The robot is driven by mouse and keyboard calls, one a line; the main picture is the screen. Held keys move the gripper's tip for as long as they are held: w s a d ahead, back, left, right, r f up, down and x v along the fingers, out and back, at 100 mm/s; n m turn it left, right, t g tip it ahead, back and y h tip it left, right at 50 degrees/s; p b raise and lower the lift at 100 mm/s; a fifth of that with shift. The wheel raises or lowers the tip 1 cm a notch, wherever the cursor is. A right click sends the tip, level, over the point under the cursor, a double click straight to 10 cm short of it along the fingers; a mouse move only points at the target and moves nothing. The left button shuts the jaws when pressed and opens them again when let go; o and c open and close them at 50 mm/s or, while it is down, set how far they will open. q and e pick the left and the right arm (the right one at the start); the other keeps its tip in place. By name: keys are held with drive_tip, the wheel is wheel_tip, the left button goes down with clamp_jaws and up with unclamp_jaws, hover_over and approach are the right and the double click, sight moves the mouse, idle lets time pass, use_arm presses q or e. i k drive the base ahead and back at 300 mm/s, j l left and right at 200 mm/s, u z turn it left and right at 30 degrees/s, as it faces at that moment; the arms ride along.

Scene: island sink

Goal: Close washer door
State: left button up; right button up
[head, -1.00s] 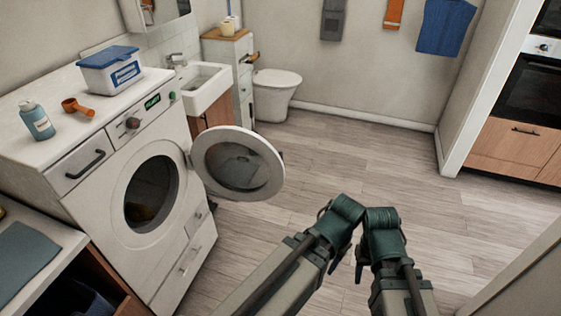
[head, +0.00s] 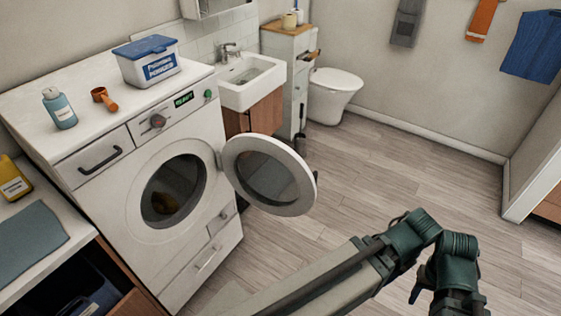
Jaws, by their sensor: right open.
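The white washer (head: 147,228) stands at the left with its front facing right. Its round door (head: 268,175) is swung wide open to the right of the dark drum opening (head: 174,190). My right gripper (head: 420,285) is at the bottom right, open and apart from the door, with much of it hidden by dark green joints. My left arm reaches in from the bottom, below and right of the door. I cannot make out the fingers of my left gripper. Neither arm touches the door.
On the washer top are a blue-lidded tub (head: 148,62), an orange scoop (head: 105,98) and a blue bottle (head: 59,108). A sink (head: 252,85), a narrow cabinet (head: 288,42) and a toilet (head: 333,95) stand behind. The floor (head: 400,175) right of the door is clear.

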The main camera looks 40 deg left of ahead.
sight(227, 160)
drive_tip(key=i, duration=3.4)
drive_tip(key=i+u, duration=0.2)
drive_tip(key=u, duration=0.45)
drive_tip(key=l+u, duration=0.1)
drive_tip(key=u, duration=3.7)
